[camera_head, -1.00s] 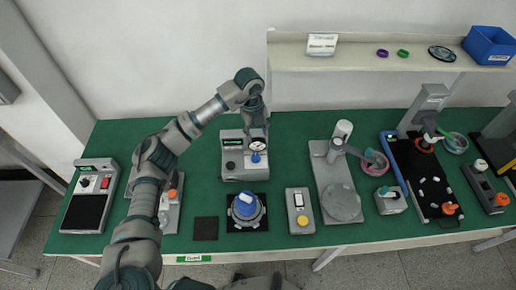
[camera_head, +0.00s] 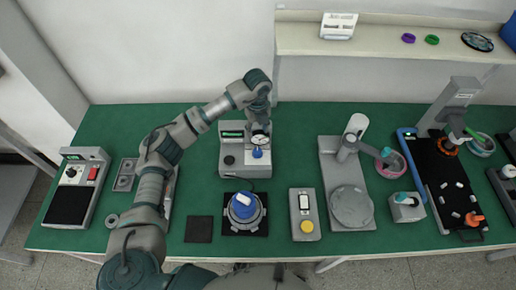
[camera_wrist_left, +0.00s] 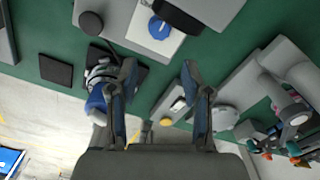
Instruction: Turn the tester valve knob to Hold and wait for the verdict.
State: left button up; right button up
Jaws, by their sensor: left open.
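The tester (camera_head: 230,163) is a grey box with a green-lit display, a round gauge (camera_head: 259,139) and a blue valve knob (camera_head: 257,153) on its right side. The blue knob also shows at the top of the left wrist view (camera_wrist_left: 159,27), on a white panel. My left gripper (camera_wrist_left: 158,80) is open and empty. In the head view my left gripper (camera_head: 260,126) hangs over the back right of the tester, behind the knob and apart from it. The display's text is too small to read. My right gripper is not in view.
A hub motor with a blue top (camera_head: 243,207) sits on a black mat in front of the tester. A dark square pad (camera_head: 199,229) lies left of it, and a grey box with a yellow button (camera_head: 306,227) right. A press-like stand (camera_head: 328,170) stands further right.

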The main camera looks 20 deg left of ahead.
aim_at(257, 150)
pick_arm(q)
notch_tip(257, 150, down, 13)
jog(key=shift+w+r, duration=0.1)
jog(key=c, duration=0.9)
